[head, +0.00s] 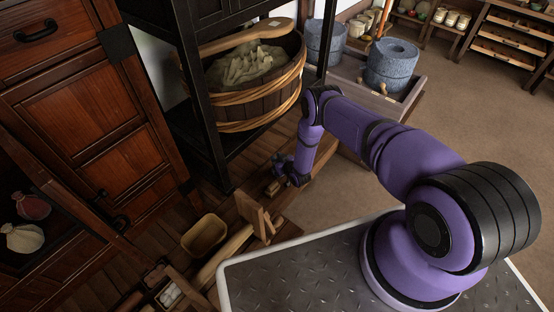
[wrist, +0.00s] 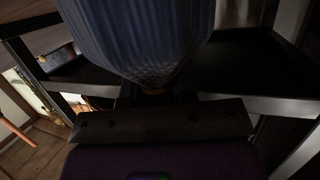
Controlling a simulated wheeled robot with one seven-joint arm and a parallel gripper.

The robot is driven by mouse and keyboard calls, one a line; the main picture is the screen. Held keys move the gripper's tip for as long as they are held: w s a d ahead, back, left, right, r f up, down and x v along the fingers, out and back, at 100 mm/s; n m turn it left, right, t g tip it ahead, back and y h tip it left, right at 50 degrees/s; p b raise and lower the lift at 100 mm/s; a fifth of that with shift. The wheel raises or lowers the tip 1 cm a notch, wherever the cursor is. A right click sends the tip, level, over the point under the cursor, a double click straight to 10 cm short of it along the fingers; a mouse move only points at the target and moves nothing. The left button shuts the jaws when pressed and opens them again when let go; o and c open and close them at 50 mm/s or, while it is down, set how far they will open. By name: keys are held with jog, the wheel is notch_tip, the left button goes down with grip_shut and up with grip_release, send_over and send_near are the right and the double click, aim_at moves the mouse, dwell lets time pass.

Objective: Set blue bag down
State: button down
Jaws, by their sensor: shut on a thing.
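The blue bag (wrist: 140,38) fills the upper middle of the wrist view, ribbed and dark in the shade. It narrows to a gathered neck close to my gripper (wrist: 154,92). My gripper is shut on that neck. In the head view my gripper (head: 282,168) is at the end of the purple arm, low beside the black shelf frame; the bag cannot be clearly made out there. Dark shelf surfaces (wrist: 245,62) show on both sides of the bag. I cannot tell whether the bag touches a surface.
A wooden tub (head: 262,100) with a paddle across it stands in the black rack (head: 207,140). Stone querns (head: 392,62) sit in a tray at the back. A red bag (head: 32,206) and a pale bag (head: 24,238) lie in the left cabinet. A tan bin (head: 205,236) stands low down.

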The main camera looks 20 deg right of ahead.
jog(key=shift+f, duration=0.15)
jog(key=c, duration=0.9)
grip_release()
jog(key=v, duration=1.2)
